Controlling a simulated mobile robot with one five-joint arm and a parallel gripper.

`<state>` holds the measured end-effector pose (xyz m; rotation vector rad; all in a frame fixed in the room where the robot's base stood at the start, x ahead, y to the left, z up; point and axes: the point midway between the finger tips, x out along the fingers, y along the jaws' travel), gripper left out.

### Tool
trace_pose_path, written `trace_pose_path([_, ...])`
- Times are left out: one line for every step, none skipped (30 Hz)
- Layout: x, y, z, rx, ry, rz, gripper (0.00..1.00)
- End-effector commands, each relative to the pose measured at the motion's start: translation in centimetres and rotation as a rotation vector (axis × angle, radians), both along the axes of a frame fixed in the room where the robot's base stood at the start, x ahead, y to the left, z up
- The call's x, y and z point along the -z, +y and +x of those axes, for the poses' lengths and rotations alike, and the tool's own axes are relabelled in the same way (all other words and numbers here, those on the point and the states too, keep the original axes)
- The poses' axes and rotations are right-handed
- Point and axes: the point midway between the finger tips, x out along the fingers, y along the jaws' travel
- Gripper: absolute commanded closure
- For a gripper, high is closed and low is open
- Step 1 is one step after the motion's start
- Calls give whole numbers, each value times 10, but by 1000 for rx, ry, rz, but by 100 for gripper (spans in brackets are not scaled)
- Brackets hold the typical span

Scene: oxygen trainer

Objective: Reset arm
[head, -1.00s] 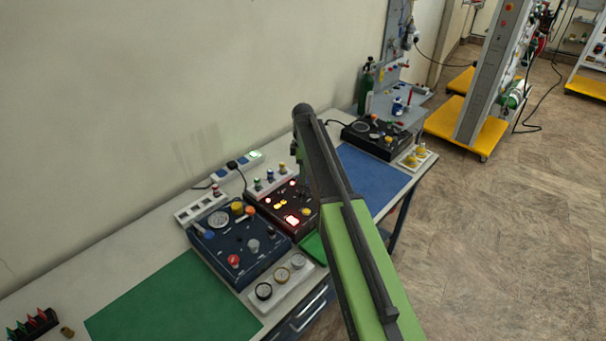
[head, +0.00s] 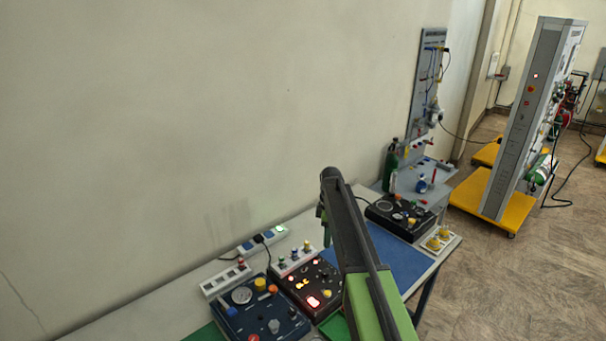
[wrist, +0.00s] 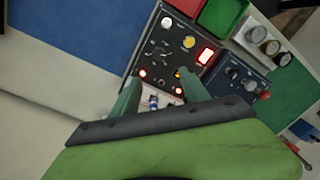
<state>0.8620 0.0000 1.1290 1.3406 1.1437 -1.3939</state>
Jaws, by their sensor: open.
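My arm reaches out over the bench in the head view, its black forearm and green link crossing the panels. In the wrist view my gripper (wrist: 160,88) is open, with its two green fingers apart and nothing visible between them. It points toward the black panel with lit red and yellow lamps (wrist: 168,50), which also shows in the head view (head: 296,284) left of my arm. In the head view only a small part of the gripper (head: 322,222) shows beside the far end of the forearm.
A dark blue panel (head: 245,318) stands left of the lit panel. A blue mat (head: 400,262) and another black panel (head: 390,212) lie farther right. The wall (head: 150,120) rises behind the bench. A tall grey stand (head: 520,120) on a yellow base and open floor are at the right.

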Motion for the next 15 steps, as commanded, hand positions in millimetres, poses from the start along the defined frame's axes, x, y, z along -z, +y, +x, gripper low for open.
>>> trace_pose_path([12,0,0,0,0,0,47])
trace_pose_path([18,0,0,0,0,0,47])
trace_pose_path([28,1,-1,-1,0,0,47])
trace_pose_path([36,1,-4,-1,0,0,47])
trace_pose_path([45,1,-11,-1,0,0,47])
trace_pose_path([57,1,-25,-2,0,0,47])
trace_pose_path([65,1,-36,-2,0,0,47])
trace_pose_path([73,2,-48,0,-1,-1,47])
trace_pose_path([81,2,-63,12,-2,-2,47])
trace_pose_path([87,2,-73,30,-2,-3,47])
trace_pose_path([93,2,-85,53,-3,-4,47])
trace_pose_path([102,2,-101,93,-5,-7,47])
trace_pose_path([108,2,-114,129,-6,-9,47])
trace_pose_path([115,2,-128,170,-8,-11,47])
trace_pose_path([123,2,-147,234,-9,-13,47])
